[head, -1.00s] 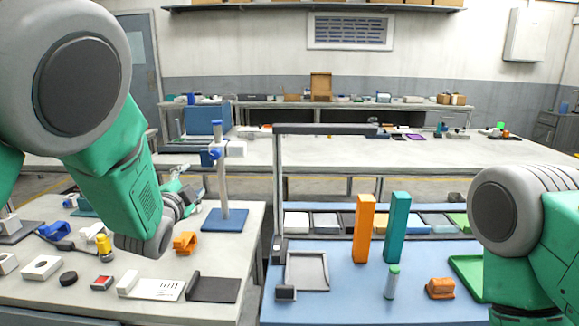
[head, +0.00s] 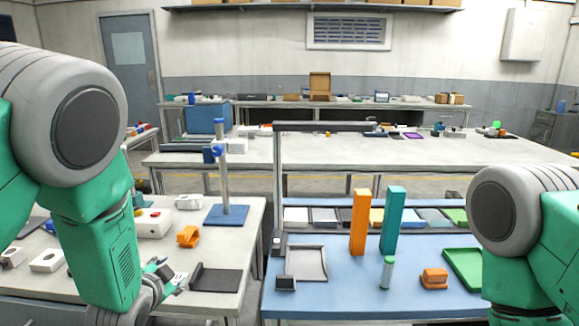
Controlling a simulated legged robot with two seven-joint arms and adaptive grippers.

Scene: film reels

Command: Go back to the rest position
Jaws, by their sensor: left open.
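My left arm comes in from the left and bends down over the left table (head: 228,300). My left gripper (head: 168,274) shows small and partly hidden behind my own forearm, low over the front of that table beside a dark flat plate (head: 214,280). It is open, and I see nothing held in it. My right arm shows at the right edge, beside the blue work table (head: 345,303); its gripper is out of frame.
An orange block (head: 360,222) and a teal block (head: 392,220) stand upright on the blue table, with a green-capped tube (head: 387,272) and an orange item (head: 434,278) in front. A stand with a blue base (head: 227,215) rises on the left table.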

